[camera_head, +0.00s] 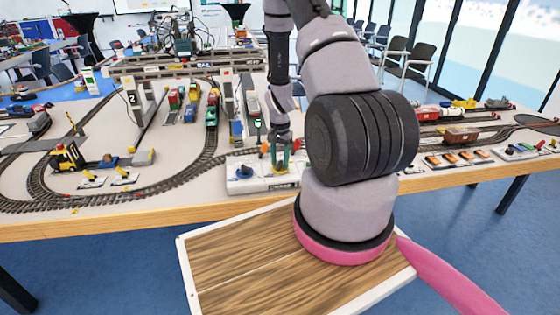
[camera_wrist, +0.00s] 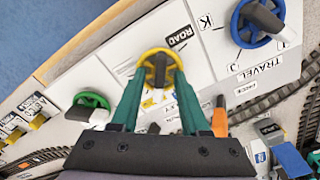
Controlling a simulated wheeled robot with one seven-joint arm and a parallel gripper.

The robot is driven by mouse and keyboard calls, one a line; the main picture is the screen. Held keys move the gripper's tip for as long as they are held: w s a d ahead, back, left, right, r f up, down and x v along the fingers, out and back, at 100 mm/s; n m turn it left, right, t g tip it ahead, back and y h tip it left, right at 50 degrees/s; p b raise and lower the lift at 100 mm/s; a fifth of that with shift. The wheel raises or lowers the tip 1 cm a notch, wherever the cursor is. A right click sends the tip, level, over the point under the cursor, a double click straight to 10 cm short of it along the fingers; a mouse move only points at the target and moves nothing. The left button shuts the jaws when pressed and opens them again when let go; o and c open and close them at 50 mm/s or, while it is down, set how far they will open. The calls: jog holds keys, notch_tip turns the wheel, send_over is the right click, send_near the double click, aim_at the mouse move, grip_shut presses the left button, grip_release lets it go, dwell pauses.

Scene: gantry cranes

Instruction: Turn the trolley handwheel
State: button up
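The yellow handwheel (camera_wrist: 160,50) with a dark handle sits on a white control panel (camera_wrist: 150,38). A partly hidden label beside it seems to end in "LEY". My gripper (camera_wrist: 160,72) has its green fingers apart, one on each side of the yellow wheel, with the tips at its rim. I cannot tell whether they touch the rim. In the head view my gripper (camera_head: 281,160) points down over the panel (camera_head: 262,184), at the table's front edge, and mostly hides the yellow wheel.
A blue handwheel (camera_wrist: 240,22) by the "TRAVEL" label and a green handwheel (camera_wrist: 78,100) flank the yellow one. An orange-tipped lever (camera_wrist: 219,118) stands close to the right finger. Train tracks (camera_head: 190,172) and model wagons surround the panel; a gantry crane (camera_head: 190,68) spans behind.

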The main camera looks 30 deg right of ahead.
aim_at(280, 161)
jog(key=shift+r, duration=0.1)
notch_tip(280, 161, up, 11)
jog(key=shift+f, duration=0.2)
jog(key=shift+d, duration=0.15)
dwell(0.5)
notch_tip(280, 161, down, 11)
jog(key=shift+w+r, duration=0.1)
jog(key=shift+r, duration=0.05)
dwell(0.3)
grip_shut()
